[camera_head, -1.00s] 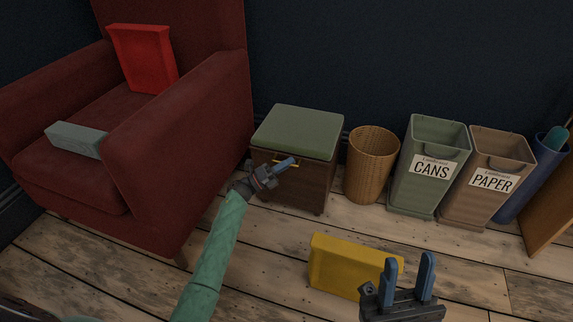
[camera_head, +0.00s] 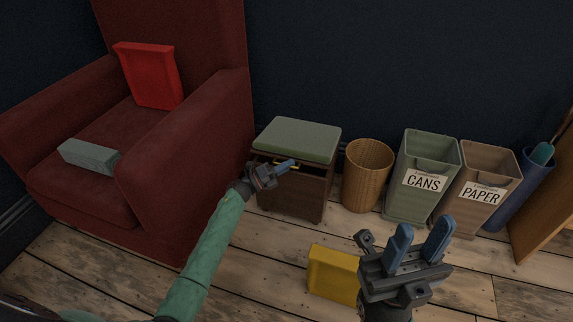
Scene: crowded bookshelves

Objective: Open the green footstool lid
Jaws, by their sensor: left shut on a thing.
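The footstool has a green padded lid (camera_head: 297,138) and a dark wooden body (camera_head: 295,203). It stands by the wall, right of the armchair. A dark gap shows under the lid's front edge, so the lid looks slightly raised. A small yellow handle (camera_head: 294,166) is at the front, partly hidden by my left gripper. My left gripper (camera_head: 289,164) is shut at this handle, its blue fingers lying across it. My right gripper (camera_head: 423,239) is open and empty at the lower right, apart from the footstool.
A red armchair (camera_head: 205,165) stands close on the left, holding a red box (camera_head: 149,77) and a grey box (camera_head: 90,156). A wicker basket (camera_head: 367,178), cans bin (camera_head: 420,195) and paper bin (camera_head: 470,200) stand right. A yellow box (camera_head: 331,273) lies on the floor.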

